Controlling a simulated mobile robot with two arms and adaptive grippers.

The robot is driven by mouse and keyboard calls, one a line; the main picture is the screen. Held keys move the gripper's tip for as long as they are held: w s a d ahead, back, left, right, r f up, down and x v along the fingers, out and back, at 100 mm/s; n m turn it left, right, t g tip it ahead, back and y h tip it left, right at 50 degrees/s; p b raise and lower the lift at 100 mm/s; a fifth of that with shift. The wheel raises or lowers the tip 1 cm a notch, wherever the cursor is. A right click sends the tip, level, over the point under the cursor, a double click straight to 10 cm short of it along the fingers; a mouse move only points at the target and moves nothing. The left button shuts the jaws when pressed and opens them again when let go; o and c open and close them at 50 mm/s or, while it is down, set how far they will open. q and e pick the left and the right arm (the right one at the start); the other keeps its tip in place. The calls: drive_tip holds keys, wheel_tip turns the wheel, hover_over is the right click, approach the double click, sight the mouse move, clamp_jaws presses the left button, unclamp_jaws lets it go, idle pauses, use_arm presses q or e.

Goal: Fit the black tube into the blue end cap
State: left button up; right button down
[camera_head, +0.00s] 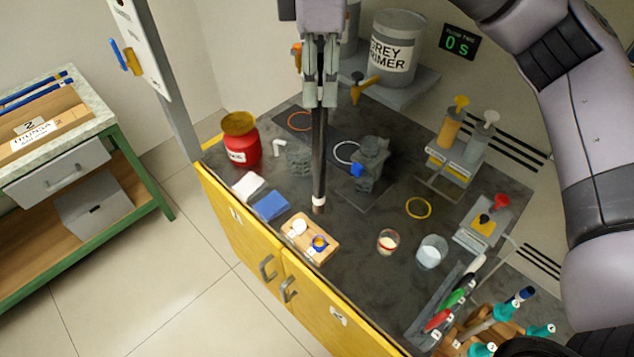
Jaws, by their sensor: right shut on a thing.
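My right gripper (320,100) points down at the top centre, shut on the upper end of the black tube (319,150). The tube hangs nearly upright, with a white band and a brownish tip at its lower end. The tip is just behind the wooden block in the picture; I cannot tell its height above the bench. The blue end cap (320,243) sits on the wooden block (322,258), showing an orange centre, beside a white cap (299,226). The tube is apart from the blue end cap. My left gripper is not in view.
A grey vise (370,160) with a blue piece stands right of the tube. A red can (240,140), blue cloth (271,206) and white cloth (247,185) lie left. Cups (432,252), dispensers (449,125) and markers stand right. The bench's yellow front edge is near the block.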

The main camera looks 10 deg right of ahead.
sight(321, 113)
drive_tip(key=f, duration=0.2)
drive_tip(key=s+f, duration=0.1)
drive_tip(key=f, duration=0.1)
drive_tip(key=shift+f, duration=0.35)
drive_tip(key=f, duration=0.3)
drive_tip(key=w+f, duration=0.1)
drive_tip(key=f, duration=0.2)
drive_tip(key=shift+w, duration=0.15)
drive_tip(key=shift+f+p, duration=0.3)
drive_tip(key=shift+f, duration=0.35)
drive_tip(key=shift+s+f, duration=0.2)
wheel_tip(321, 113, down, 4)
drive_tip(key=shift+w+f+p, duration=0.1)
drive_tip(key=shift+p, duration=0.25)
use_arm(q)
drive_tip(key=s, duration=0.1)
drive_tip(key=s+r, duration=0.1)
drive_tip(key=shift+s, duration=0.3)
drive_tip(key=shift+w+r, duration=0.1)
